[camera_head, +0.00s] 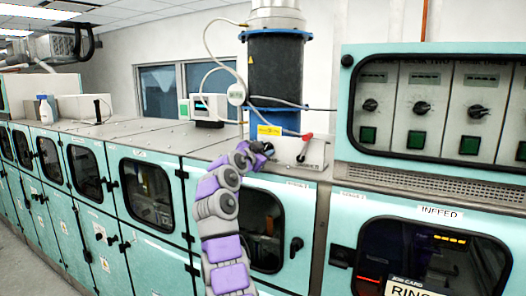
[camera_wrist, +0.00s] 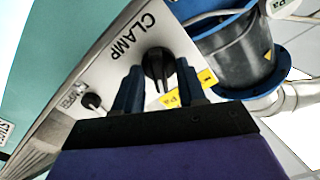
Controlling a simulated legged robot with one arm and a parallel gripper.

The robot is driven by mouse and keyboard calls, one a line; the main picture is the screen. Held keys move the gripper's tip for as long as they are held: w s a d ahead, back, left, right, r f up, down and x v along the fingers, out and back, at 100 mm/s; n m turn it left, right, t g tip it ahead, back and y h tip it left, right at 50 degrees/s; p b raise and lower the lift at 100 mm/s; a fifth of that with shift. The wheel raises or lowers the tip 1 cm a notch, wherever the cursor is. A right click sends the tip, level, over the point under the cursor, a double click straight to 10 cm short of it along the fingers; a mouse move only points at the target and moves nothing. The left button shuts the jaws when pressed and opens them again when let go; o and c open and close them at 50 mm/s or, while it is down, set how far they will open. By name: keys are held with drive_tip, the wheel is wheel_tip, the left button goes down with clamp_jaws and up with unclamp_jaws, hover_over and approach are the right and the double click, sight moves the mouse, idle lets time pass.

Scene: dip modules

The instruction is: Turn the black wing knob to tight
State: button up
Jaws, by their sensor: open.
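The black wing knob (camera_wrist: 155,65) sits on a light metal panel (camera_wrist: 98,62) below the printed word CLAMP. Its wing points roughly up and down in the wrist view. My gripper (camera_wrist: 158,72) is open, with one dark finger on each side of the knob. A gap shows between the fingers and the knob, and I cannot tell how deep the fingertips reach. In the head view my gripper (camera_head: 262,151) is at the metal box (camera_head: 297,153) on the machine top, and it hides the knob there.
A smaller black knob (camera_wrist: 91,101) sits on the same panel. A dark cylinder (camera_head: 276,80) with blue flanges rises behind the box. A red handle (camera_head: 305,137) shows on the box's right. A raised control panel (camera_head: 425,109) stands to the right.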

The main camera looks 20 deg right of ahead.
clamp_jaws()
idle(0.3)
